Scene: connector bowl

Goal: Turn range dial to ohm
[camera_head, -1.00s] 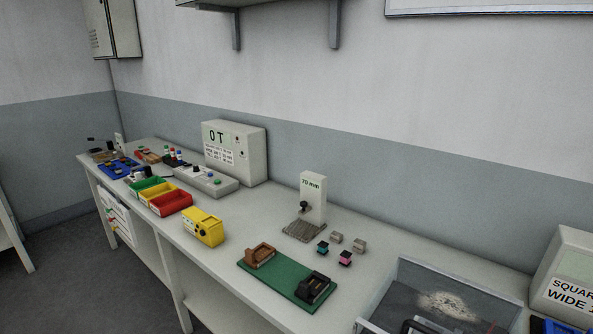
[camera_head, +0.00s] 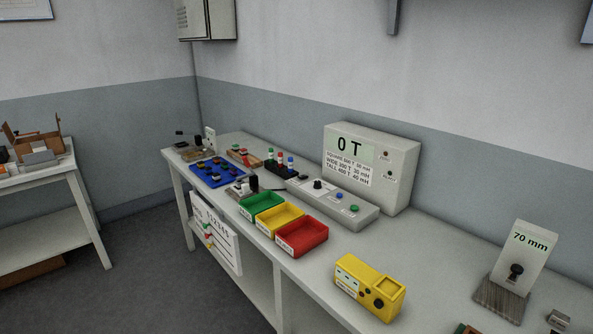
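A yellow box-shaped meter (camera_head: 368,288) stands near the front edge of the bench, right of the centre in the head camera view. Its front face has a pale panel at the left and a dark round knob (camera_head: 379,304) at the right, which looks like the range dial. The markings around the knob and its pointing direction are too small to read. My gripper is not in view, and nothing touches the meter.
Green (camera_head: 262,206), yellow (camera_head: 280,219) and red (camera_head: 302,237) bins stand left of the meter. Behind are a grey control box (camera_head: 336,203) and a display box (camera_head: 399,170) reading "0 T". A "70 mm" block (camera_head: 524,256) stands right. Bench around the meter is clear.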

